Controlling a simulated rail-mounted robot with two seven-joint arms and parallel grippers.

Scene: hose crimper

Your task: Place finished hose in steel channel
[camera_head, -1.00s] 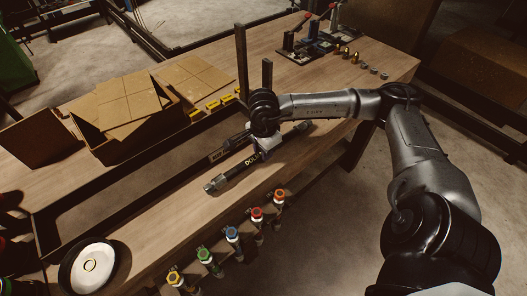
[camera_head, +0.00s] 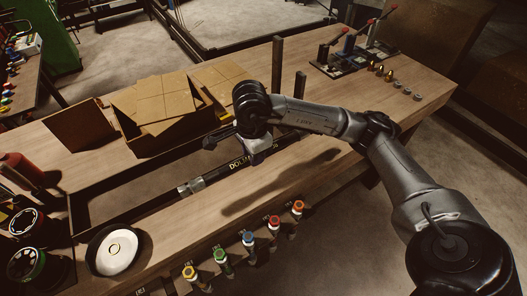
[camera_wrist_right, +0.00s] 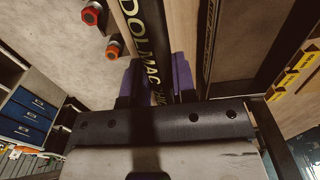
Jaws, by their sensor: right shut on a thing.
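The finished hose (camera_head: 216,178) is black with yellow lettering and has a metal fitting (camera_head: 190,187) at its left end. My right gripper (camera_head: 256,157) is shut on the hose near its middle, partly hiding it. In the right wrist view the hose (camera_wrist_right: 147,35) runs between the purple finger pads of my right gripper (camera_wrist_right: 158,80). The dark steel channel (camera_head: 150,205) runs along the bench beside the hose. A dark strip with yellow marks (camera_wrist_right: 210,40) lies parallel to the hose. I cannot tell the hose's exact height. My left gripper is not in view.
Two dark posts (camera_head: 277,65) stand beyond the gripper. Cardboard boxes (camera_head: 160,110) sit behind the channel. Several coloured fittings (camera_head: 248,237) line the front edge, and a white dish (camera_head: 117,250) is at front left. The bench front right of centre is clear.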

